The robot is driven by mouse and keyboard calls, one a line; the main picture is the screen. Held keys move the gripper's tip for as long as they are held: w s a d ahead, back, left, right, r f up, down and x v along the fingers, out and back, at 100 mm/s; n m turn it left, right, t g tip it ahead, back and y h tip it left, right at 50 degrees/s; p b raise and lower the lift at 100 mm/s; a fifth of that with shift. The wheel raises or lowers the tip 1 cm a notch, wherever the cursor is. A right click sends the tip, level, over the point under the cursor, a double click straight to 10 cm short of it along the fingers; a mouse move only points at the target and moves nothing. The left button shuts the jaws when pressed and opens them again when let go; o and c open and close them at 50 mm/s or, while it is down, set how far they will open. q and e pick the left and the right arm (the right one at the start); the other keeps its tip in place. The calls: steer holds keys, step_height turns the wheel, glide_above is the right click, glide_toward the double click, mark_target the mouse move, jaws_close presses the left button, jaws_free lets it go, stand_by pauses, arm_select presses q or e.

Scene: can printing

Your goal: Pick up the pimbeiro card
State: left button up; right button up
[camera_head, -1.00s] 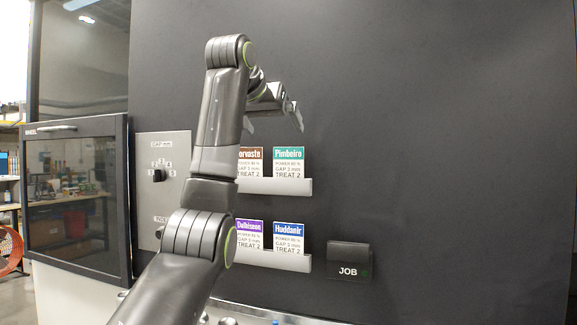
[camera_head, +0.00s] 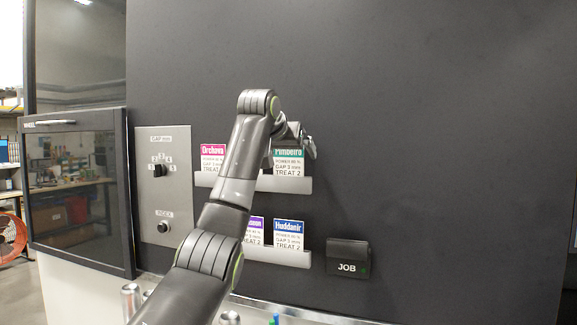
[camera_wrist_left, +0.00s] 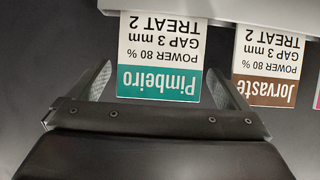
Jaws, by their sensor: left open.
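The Pimbeiro card (camera_head: 289,167), white with a teal name band, stands in the upper card rack (camera_head: 285,184). In the left wrist view the Pimbeiro card (camera_wrist_left: 160,52) appears upside down. My left gripper (camera_head: 291,150) is at the top of this card and covers part of its teal band in the head view. In the wrist view the gripper (camera_wrist_left: 158,72) is open, with one finger on each side of the teal band. The card's lower edge is hidden by the rack lip. My right gripper is not in view.
The brown Jorvaste card (camera_wrist_left: 266,65) stands close beside one finger. The pink Orchava card (camera_head: 213,158) is farther left in the rack. The Huddanir card (camera_head: 288,234) and a purple card are in the lower rack (camera_head: 290,258). A JOB holder (camera_head: 347,260) is at lower right.

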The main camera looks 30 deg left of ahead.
arm_select(q)
steer(key=shift+s+d, duration=0.1)
steer(key=shift+c, duration=0.7)
steer(key=c, duration=0.9)
steer(key=shift+r, duration=0.2)
